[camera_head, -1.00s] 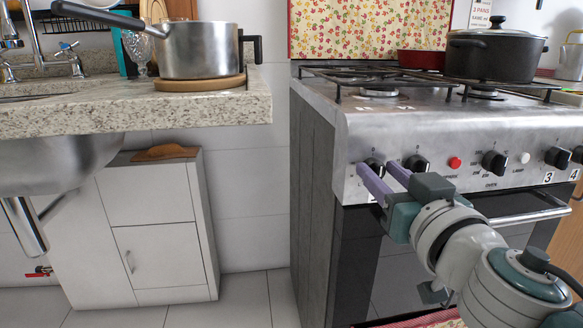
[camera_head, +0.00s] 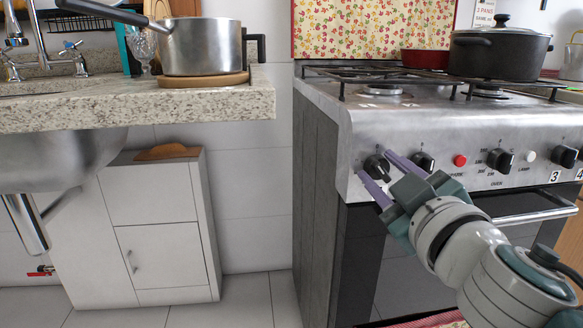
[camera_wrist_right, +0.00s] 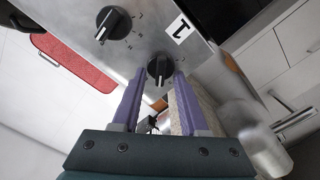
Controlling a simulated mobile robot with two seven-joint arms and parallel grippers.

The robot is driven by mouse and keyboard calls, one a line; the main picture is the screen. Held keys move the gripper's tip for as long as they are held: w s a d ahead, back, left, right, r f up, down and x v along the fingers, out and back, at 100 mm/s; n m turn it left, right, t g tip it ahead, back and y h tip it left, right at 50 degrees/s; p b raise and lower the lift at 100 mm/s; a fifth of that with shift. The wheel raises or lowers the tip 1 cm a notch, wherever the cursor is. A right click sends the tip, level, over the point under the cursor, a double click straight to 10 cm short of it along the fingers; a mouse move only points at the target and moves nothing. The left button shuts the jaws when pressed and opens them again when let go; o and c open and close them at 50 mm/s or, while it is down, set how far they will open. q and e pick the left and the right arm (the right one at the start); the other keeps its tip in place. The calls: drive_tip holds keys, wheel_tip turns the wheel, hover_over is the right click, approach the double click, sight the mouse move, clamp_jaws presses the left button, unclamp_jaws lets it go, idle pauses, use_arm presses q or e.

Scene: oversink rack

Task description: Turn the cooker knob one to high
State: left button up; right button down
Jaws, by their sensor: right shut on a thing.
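Cooker knob one (camera_head: 376,165) is the black leftmost knob on the stove's steel front panel. It also shows in the right wrist view (camera_wrist_right: 159,68), close to a white label "1" (camera_wrist_right: 181,29). My right gripper (camera_head: 375,166) has its two purple fingers on either side of this knob, one lower left and one upper right in the head view. It is shut on the knob; the fingertips (camera_wrist_right: 159,76) also flank it in the wrist view. The fingers partly cover the panel marks around the knob, which I cannot read. My left gripper is out of view.
A second black knob (camera_head: 423,162) sits just right of the gripper, with a red button (camera_head: 460,161) beyond it. The oven handle (camera_head: 530,215) runs below. A dark pot (camera_head: 498,57) stands on the stove. Floor left of the stove is clear.

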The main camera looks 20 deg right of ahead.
drive_tip(key=n, duration=0.4)
drive_tip(key=shift+a+f+n, duration=0.1)
drive_tip(key=shift+n, duration=0.8)
drive_tip(key=shift+c, duration=2.2)
unclamp_jaws()
drive_tip(key=shift+f, duration=0.1)
